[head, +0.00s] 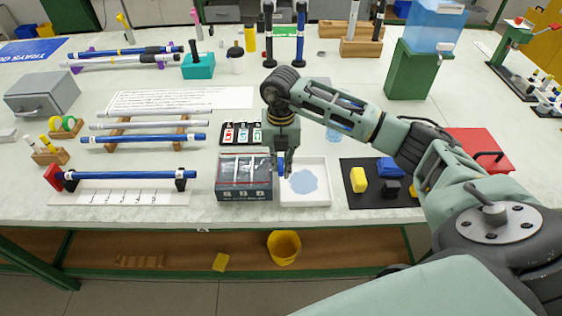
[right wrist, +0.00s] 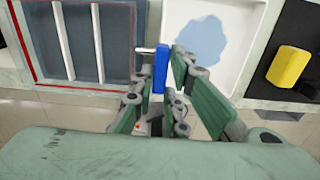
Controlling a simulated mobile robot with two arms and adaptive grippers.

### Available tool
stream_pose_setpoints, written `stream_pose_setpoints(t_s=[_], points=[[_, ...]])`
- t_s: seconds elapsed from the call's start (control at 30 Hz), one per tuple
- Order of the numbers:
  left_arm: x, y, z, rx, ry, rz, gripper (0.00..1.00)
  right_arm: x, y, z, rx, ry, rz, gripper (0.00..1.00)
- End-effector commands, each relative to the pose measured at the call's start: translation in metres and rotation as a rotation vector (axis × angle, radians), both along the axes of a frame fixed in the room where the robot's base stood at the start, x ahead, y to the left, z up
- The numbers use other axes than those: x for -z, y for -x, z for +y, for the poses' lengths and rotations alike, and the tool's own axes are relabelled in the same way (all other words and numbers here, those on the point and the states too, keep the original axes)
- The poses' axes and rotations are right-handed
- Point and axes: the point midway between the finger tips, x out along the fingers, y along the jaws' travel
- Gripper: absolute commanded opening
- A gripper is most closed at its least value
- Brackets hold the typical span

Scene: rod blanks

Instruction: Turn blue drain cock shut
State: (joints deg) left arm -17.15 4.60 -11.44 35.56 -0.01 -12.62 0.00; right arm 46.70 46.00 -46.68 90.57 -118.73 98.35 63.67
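The blue drain cock (head: 281,169) is on the right side of a dark open tank (head: 245,190). In the right wrist view its blue lever (right wrist: 160,68) runs up and down the picture, with a short pale stem joining it to the tank wall on the left. My right gripper (head: 283,168) points down over the cock. In the right wrist view its fingers (right wrist: 158,80) stand on both sides of the lever, with a visible gap at least on the left. They partly hide the cock in the head view. My left gripper is not in view.
A white tray (head: 318,199) with a light blue puddle lies right of the tank. A black mat (head: 358,203) with yellow, blue and black blocks is farther right. A rod on supports (head: 130,174) stands to the left. The table's front edge is close.

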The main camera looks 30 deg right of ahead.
Motion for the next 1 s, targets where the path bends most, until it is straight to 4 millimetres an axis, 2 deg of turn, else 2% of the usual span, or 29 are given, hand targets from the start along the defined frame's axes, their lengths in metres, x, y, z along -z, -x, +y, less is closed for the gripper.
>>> stream_pose_setpoints(t_s=[0.03,0.2,0.73,0.87,1.0], points=[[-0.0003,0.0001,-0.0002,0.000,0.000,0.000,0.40,-0.0023,-0.0020,-0.0007,0.002,-0.001,-0.006,0.18],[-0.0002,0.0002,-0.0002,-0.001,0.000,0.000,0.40,-0.0012,-0.0010,-0.0003,0.000,0.000,-0.004,0.31],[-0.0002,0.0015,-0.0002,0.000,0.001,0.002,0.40,0.0000,0.0002,0.0002,-0.014,-0.001,0.000,0.31],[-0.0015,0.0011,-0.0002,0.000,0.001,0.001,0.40,-0.0002,0.0011,-0.0010,-0.081,-0.001,0.000,0.31],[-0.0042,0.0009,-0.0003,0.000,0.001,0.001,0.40,-0.0006,0.0024,-0.0037,-0.229,-0.001,0.001,0.31]])
